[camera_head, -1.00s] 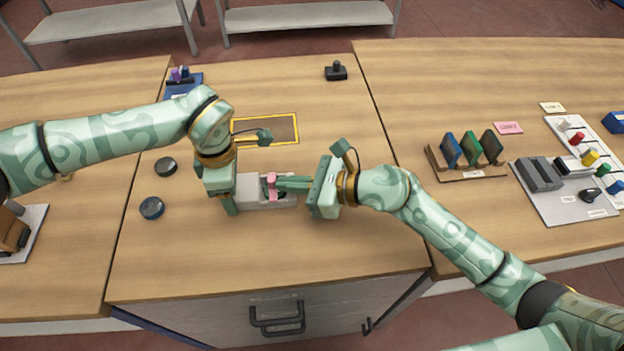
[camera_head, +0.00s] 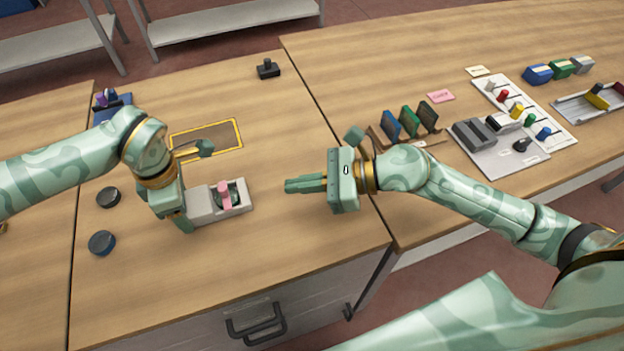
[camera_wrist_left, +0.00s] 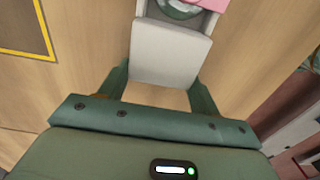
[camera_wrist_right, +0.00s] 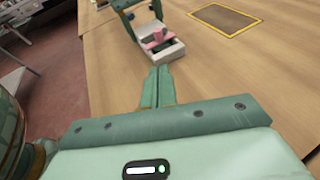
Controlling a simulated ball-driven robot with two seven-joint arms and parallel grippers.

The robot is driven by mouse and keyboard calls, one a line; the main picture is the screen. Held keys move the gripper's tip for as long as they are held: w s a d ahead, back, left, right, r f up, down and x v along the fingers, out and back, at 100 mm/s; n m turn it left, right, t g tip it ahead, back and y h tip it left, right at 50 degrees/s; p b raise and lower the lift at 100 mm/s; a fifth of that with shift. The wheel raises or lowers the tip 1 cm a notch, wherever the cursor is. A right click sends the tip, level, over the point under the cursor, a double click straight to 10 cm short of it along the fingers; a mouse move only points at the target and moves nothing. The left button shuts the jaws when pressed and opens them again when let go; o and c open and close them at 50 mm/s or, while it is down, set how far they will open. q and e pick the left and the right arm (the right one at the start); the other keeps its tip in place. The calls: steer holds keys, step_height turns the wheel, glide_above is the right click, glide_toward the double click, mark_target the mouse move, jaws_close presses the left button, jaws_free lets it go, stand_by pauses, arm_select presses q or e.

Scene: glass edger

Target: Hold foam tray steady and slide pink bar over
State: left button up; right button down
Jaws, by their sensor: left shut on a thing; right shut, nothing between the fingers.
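The light grey foam tray (camera_head: 238,208) lies on the table in the head view. The pink bar (camera_head: 224,194) lies across its open part, over a dark green round piece seen in the tray. My left gripper (camera_head: 187,208) is shut on the left end of the tray; the left wrist view shows its fingers on both sides of the tray's plain block (camera_wrist_left: 168,55). My right gripper (camera_head: 290,186) is shut and empty, to the right of the tray and apart from it. The right wrist view also shows the tray (camera_wrist_right: 172,52) and pink bar (camera_wrist_right: 158,40) beyond its closed fingertips.
A yellow-framed mat (camera_head: 207,139) lies behind the tray. Two dark round pucks (camera_head: 108,197) (camera_head: 102,243) lie left of my left gripper. A rack of coloured plates (camera_head: 410,122) stands at right. The table in front of the tray is clear.

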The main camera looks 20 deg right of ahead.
steer(key=shift+v, duration=1.2)
arm_select(q)
steer(key=o, duration=1.1)
steer(key=shift+c, duration=0.2)
